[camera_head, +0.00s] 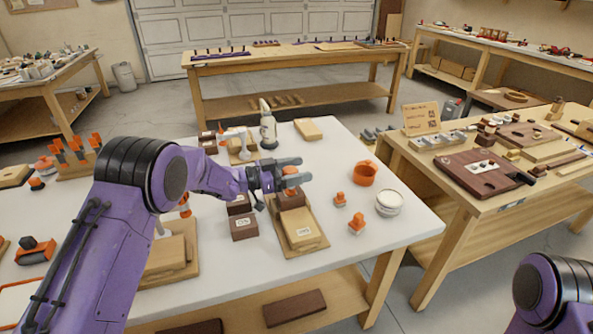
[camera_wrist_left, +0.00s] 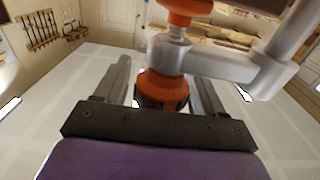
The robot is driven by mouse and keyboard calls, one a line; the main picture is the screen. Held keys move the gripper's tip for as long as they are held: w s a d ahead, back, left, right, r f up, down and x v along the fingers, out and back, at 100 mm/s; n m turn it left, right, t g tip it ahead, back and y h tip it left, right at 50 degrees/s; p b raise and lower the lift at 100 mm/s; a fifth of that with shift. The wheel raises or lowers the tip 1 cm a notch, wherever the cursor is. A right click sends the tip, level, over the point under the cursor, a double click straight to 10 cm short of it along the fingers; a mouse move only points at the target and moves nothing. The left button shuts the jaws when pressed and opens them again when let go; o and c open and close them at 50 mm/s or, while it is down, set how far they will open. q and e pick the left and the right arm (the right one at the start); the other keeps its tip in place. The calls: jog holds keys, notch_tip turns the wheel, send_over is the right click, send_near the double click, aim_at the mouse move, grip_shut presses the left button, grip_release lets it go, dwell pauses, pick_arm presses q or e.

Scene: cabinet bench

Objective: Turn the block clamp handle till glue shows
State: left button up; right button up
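The block clamp stands on a wooden board (camera_head: 318,244) near the middle of the white table, with a pale labelled block (camera_head: 303,231) in front and a dark block behind. My left gripper (camera_head: 298,170) is level above the dark block, at the clamp. In the left wrist view the orange clamp handle (camera_wrist_left: 162,88) sits between the two fingers, below a grey metal arm (camera_wrist_left: 225,66) and a threaded screw. The fingers are apart, with a narrow gap beside the handle. No glue can be made out. My right gripper is out of view.
A glue bottle (camera_head: 268,127) stands behind the clamp. Dark blocks (camera_head: 244,227) lie to its left. An orange ring (camera_head: 364,174), a white tub (camera_head: 389,203) and small orange clamps (camera_head: 357,223) stand to the right. A side table (camera_head: 480,205) holds boards.

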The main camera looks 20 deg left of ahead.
pick_arm(q)
notch_tip(320, 180, up, 4)
jog(key=shift+d+f+b, duration=0.1)
jog(key=shift+f+b, duration=0.1)
jog(key=shift+b, duration=0.4)
jog(key=s+d+r+b, duration=0.1)
jog(key=s+d+r, duration=0.2)
jog(key=s+r, duration=0.6)
jog(key=s, duration=0.4)
jog(key=shift+s+d+r, duration=0.15)
jog(key=shift+s+r, duration=0.05)
jog(key=shift+s, duration=0.05)
dwell(0.3)
